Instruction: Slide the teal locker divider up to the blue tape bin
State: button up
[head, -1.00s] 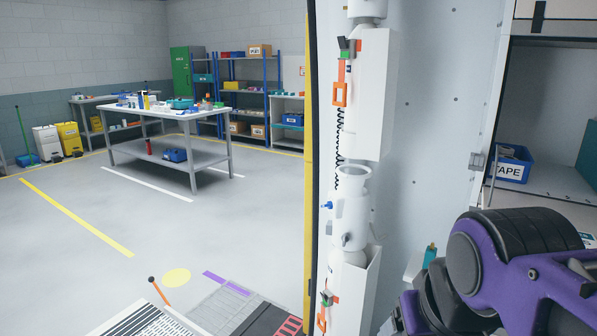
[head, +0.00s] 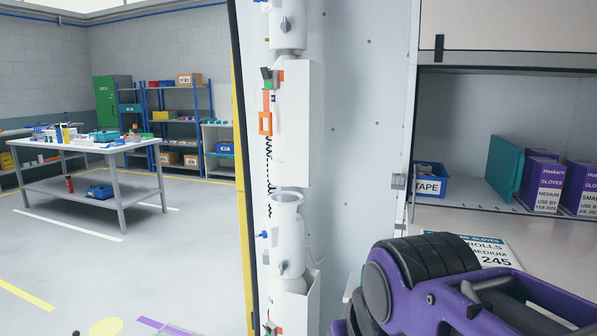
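The teal locker divider (head: 505,168) stands upright, slightly angled, on the locker shelf at the right of the head view. The blue tape bin (head: 430,181), labelled TAPE, sits on the same shelf to its left, by the locker's left wall. A stretch of bare shelf (head: 467,190) lies between them. My purple and black arm shows at the lower right, in front of and below the shelf. My gripper's fingers are not in view.
Purple glove boxes (head: 545,182) stand right of the divider. A label card (head: 478,250) lies below the shelf, partly behind my arm. A white panel with cylinders (head: 290,120) stands left of the locker. A workbench (head: 85,150) stands farther left.

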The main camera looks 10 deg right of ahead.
aim_at(502, 158)
jog(key=z, duration=1.55)
jog(key=k+u, duration=0.1)
jog(key=u, duration=0.2)
jog(key=k+j+u, duration=0.4)
jog(key=j, duration=0.25)
jog(key=i+l+z, duration=0.1)
jog(key=l, duration=0.25)
jog(key=i+l+z, duration=0.15)
jog(key=i+l, duration=0.1)
jog(key=l, duration=0.05)
